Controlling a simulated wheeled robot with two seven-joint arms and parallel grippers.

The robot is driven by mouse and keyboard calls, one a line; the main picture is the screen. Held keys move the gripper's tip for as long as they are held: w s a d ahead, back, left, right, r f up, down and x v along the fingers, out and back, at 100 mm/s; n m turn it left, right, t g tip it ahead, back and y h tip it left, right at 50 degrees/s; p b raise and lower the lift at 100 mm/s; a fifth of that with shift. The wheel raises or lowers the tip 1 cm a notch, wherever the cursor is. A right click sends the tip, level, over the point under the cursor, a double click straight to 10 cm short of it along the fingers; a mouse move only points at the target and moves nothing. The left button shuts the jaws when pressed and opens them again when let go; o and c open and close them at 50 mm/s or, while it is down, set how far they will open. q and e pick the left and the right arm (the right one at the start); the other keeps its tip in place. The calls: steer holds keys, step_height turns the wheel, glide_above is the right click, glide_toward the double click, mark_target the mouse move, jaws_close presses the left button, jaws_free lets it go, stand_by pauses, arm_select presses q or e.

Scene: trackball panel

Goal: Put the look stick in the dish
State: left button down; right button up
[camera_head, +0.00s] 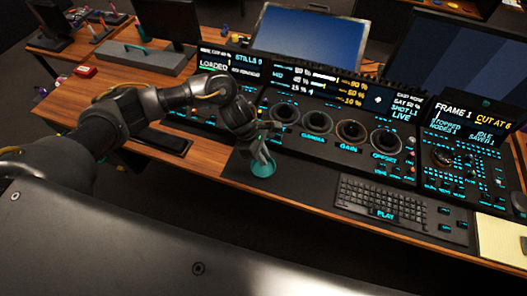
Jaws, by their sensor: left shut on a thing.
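The teal dish (263,170) sits on the dark desk mat in front of the trackball panel. My left gripper (262,155) points down right over the dish, and its fingers cover part of the dish's opening. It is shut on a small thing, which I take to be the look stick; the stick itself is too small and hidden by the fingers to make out. I cannot tell whether the stick touches the dish. My right gripper is out of view.
The trackball panel (318,150) stands just behind the dish. A keyboard (385,207) lies to the right, with a control panel (455,160) and yellow notepad (500,240) beyond. A blue monitor (310,38) stands behind. Bare wooden desk (212,160) lies left of the mat.

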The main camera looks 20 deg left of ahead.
arm_select(q)
steer(key=shift+f+b, duration=0.6)
steer(key=shift+f, duration=0.95)
steer(key=c, duration=1.3)
jaws_free()
step_height(320, 180, up, 7)
steer(key=p, duration=0.3)
